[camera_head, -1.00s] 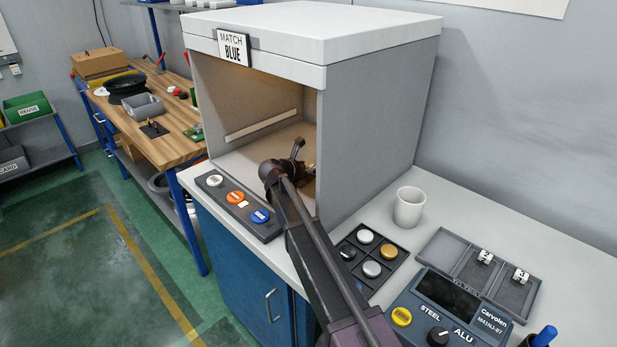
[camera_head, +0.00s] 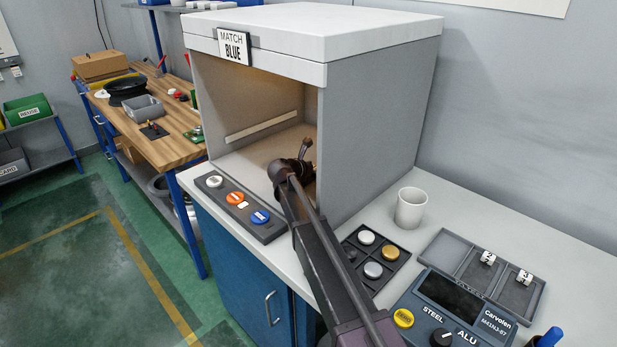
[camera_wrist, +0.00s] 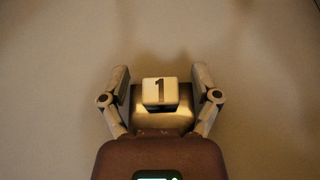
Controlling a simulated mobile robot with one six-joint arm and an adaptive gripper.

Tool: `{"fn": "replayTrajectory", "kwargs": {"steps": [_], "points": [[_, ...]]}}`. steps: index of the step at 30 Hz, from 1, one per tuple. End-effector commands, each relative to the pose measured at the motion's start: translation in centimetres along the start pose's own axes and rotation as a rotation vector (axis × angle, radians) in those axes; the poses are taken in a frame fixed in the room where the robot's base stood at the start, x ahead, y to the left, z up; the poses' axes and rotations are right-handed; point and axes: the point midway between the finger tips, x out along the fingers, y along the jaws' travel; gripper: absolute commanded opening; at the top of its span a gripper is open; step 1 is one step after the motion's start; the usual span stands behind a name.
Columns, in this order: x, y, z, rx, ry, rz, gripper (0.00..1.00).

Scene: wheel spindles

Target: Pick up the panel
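My gripper (camera_wrist: 161,78) has its two fingers apart in the wrist view. A white block marked "1" (camera_wrist: 160,91) sits between them, with a gap showing on each side. A shiny metallic surface (camera_wrist: 163,117) lies just below the block. I cannot tell whether it is part of the panel or of my gripper, nor whether anything is clamped. In the head view my gripper (camera_head: 307,160) is inside the right part of the light booth, partly hidden by my arm. No panel can be clearly made out.
The booth (camera_head: 378,120) has a "MATCH BLUE" sign (camera_head: 234,46); its right wall and roof are close to my arm. A button strip (camera_head: 268,233), a tray of round samples (camera_head: 393,280), a mug (camera_head: 411,208), a compartment tray (camera_head: 448,246) and a meter (camera_head: 455,318) stand on the bench.

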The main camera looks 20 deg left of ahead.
Motion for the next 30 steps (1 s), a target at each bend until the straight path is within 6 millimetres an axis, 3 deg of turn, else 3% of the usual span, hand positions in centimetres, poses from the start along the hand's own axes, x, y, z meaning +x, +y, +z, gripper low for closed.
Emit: {"fn": "replayTrajectory", "kwargs": {"steps": [1, 6, 7, 20, 30], "points": [[0.0, 0.0, 0.0, 0.000, 0.000, 0.000, 0.56], [0.0, 0.0, 0.0, 0.000, 0.000, 0.000, 0.06], [0.0, 0.0, 0.0, 0.000, 0.000, -0.001, 0.00], [0.0, -0.1, 0.2, 0.001, 0.000, -0.001, 0.00], [-0.6, -0.1, 1.8, 0.001, 0.000, -0.001, 0.00]]}}
